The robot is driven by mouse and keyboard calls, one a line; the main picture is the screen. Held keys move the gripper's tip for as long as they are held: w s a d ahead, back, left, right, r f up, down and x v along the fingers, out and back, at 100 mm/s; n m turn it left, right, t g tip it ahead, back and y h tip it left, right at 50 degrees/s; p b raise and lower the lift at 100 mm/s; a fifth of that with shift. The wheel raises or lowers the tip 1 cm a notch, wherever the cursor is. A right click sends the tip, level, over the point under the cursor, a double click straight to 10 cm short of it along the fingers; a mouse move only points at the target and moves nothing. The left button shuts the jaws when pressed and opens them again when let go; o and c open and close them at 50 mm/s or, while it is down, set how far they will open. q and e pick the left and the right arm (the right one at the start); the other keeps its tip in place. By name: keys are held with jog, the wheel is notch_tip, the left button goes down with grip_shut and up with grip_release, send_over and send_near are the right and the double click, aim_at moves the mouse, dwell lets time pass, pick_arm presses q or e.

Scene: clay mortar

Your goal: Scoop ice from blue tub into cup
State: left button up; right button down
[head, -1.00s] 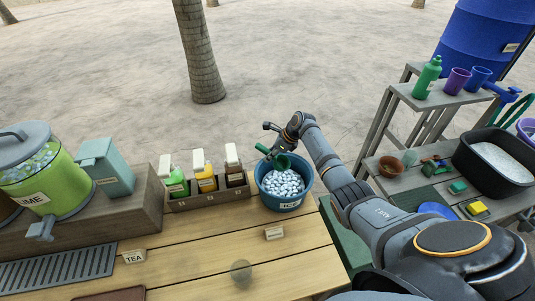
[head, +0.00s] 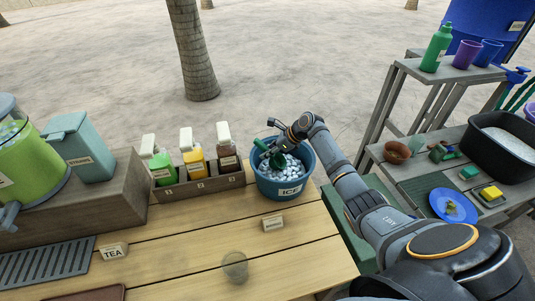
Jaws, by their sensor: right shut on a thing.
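The blue tub (head: 268,190), marked ICE, stands near the back right corner of the wooden counter, filled with pale ice pieces (head: 294,166). My right gripper (head: 277,143) is above the tub's back rim, shut on a green scoop (head: 262,146). The scoop tilts down into the tub, its lower end at the ice; whether it holds ice I cannot tell. A clear cup (head: 235,265) stands on the front of the counter, apart from the tub. My left gripper is not in view.
A rack (head: 200,188) with several pump bottles stands left of the tub. A teal box (head: 80,146) and a green dispenser (head: 30,160) are farther left. Small TEA (head: 114,251) and other labels lie on the counter. Shelves with cups, a blue plate (head: 453,205) and a black basin (head: 500,145) are at right.

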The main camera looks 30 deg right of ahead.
aim_at(282, 162)
jog(key=s+d+f+b, duration=0.4)
jog(key=b, duration=0.1)
jog(key=shift+s, duration=0.1)
jog(key=w+a+r+g+h+p, duration=0.1)
jog(key=r+g+h+p, duration=0.1)
jog(key=r+p, duration=0.6)
jog(key=w+a+r+g+h+p, duration=0.1)
jog(key=w+r+g+h+p, duration=0.1)
jog(key=r+p, duration=0.6)
jog(key=g+h+p, duration=0.1)
jog(key=p, duration=0.5)
jog(key=shift+a, duration=0.35)
dwell(0.5)
